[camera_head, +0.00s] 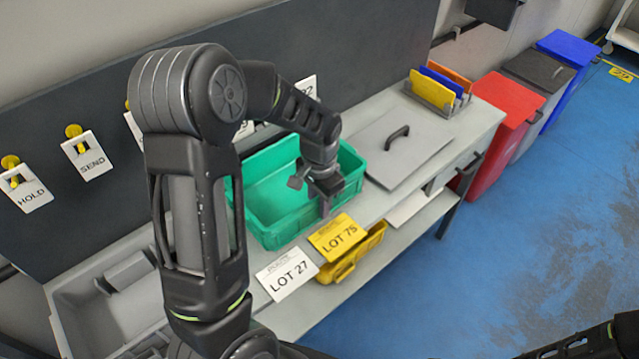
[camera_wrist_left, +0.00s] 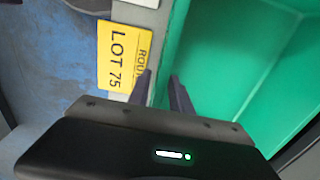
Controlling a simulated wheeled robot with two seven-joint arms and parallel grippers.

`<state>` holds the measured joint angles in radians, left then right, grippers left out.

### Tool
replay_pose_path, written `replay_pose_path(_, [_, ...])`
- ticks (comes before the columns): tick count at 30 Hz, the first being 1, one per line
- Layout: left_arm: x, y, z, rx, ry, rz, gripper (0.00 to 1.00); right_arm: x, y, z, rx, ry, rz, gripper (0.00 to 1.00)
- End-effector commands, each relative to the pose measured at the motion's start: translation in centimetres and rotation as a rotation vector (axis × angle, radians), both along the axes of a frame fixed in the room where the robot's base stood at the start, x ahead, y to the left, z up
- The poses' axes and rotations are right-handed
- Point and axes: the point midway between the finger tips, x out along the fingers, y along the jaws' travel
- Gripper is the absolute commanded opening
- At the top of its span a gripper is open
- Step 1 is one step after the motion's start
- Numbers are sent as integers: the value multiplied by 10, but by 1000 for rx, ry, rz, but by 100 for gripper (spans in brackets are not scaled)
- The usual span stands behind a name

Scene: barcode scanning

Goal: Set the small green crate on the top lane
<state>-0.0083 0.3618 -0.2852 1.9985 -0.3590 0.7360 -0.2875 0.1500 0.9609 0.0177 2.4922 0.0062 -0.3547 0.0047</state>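The green crate (camera_head: 287,234) stands on the grey bench, open at the top and empty where I can see inside. My left gripper (camera_head: 325,200) is at the crate's near right wall. In the left wrist view, the two fingers of the left gripper (camera_wrist_left: 161,78) are apart, with the wall of the green crate (camera_wrist_left: 225,60) between them. I cannot tell whether they touch it. My left arm hides part of the crate's left side in the head view. No part is clearly marked as the top lane. My right gripper is not in view; only dark arm parts show at the bottom right.
A yellow LOT 75 card (camera_head: 338,237) and a white LOT 27 card (camera_head: 287,273) are at the bench's front. A yellow bin (camera_head: 345,268) sits lower. A grey lid (camera_head: 399,152) lies right of the crate; a grey tray (camera_head: 80,290) is at left.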

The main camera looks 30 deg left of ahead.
Motion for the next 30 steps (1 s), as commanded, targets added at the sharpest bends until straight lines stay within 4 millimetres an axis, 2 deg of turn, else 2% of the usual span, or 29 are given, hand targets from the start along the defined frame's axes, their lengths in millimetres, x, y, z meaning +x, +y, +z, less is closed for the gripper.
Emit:
replay_pose_path(9, [2,0,64,0,-7,1,25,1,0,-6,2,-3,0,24])
replay_pose_path(15, [1,0,96,0,-3,1,25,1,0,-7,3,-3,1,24])
replay_pose_path(20, [0,0,105,0,0,0,25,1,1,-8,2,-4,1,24])
replay_pose_path(30, [0,0,106,0,0,0,25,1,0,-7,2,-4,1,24])
